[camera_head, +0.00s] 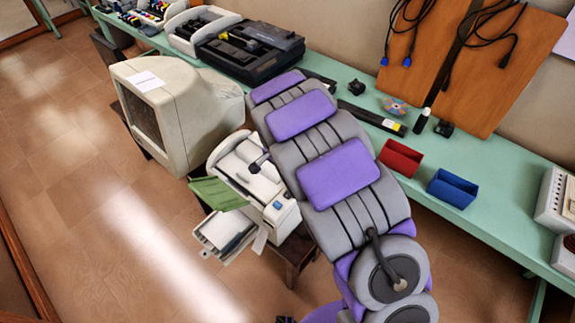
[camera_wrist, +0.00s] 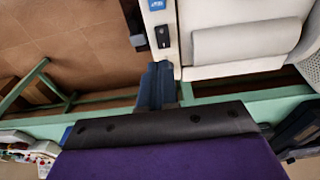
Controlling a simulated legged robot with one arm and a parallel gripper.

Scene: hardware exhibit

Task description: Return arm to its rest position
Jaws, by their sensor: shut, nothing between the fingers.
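My own purple and grey padded links fill the middle of the head view, running from the lower right up to the bench. They pass over the space between the white printer and the bench. In the wrist view, my gripper (camera_wrist: 157,86) shows as narrow dark blue fingers pressed together, with nothing between them. Behind the fingers is a dark bar with a purple surface below it. A white machine (camera_wrist: 235,45) stands beyond the fingertips in the wrist view, apart as far as I can tell. I cannot make out the fingers in the head view.
A green bench (camera_head: 474,190) runs along the wall with a red bin (camera_head: 399,159), a blue bin (camera_head: 452,189) and cables on wooden boards (camera_head: 519,65). An old monitor (camera_head: 178,112) and a printer (camera_head: 262,190) stand close on the left. The tiled floor (camera_head: 70,215) farther left is clear.

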